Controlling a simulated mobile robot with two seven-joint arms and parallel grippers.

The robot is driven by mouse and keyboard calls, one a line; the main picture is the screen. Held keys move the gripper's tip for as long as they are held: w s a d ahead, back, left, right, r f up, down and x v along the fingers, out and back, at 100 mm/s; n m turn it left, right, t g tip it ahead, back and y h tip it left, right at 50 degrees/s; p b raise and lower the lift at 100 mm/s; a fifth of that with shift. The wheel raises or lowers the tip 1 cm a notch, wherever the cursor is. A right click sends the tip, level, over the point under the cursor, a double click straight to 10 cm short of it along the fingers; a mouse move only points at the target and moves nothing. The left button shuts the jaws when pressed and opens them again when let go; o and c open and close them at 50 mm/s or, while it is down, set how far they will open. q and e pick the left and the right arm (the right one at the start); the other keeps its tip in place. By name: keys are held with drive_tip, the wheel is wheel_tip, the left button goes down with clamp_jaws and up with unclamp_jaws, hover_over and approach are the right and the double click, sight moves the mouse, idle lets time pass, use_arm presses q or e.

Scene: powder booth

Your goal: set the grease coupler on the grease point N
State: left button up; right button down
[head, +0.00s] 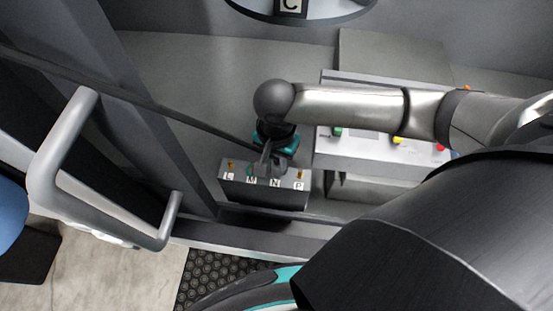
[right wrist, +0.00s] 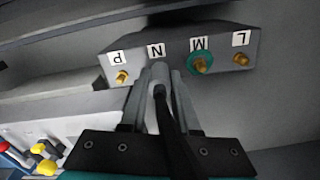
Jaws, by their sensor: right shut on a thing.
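The grease block (head: 262,192) carries labels L, M, N and P; in the right wrist view the block (right wrist: 215,42) appears with the labels upside down. My right gripper (head: 268,166) is over the block near N and M. In the right wrist view the gripper (right wrist: 161,85) is shut on the grease coupler (right wrist: 160,72), a grey cylinder with a black hose. The coupler's tip is at the block just beside the N label (right wrist: 156,50). It hides grease point N, so I cannot tell whether they touch. My left gripper is out of view.
Brass fittings show at P (right wrist: 122,77), M (right wrist: 201,65) with a teal ring, and L (right wrist: 241,59). A panel (head: 372,147) with coloured buttons stands right of the block. A grey door handle (head: 62,140) is at the left.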

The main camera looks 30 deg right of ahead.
drive_tip(key=c, duration=0.6)
unclamp_jaws()
drive_tip(key=shift+o, duration=0.2)
wheel_tip(320, 180, up, 15)
drive_tip(key=p, duration=0.2)
drive_tip(key=shift+r, duration=0.15)
drive_tip(key=shift+s+a, duration=0.1)
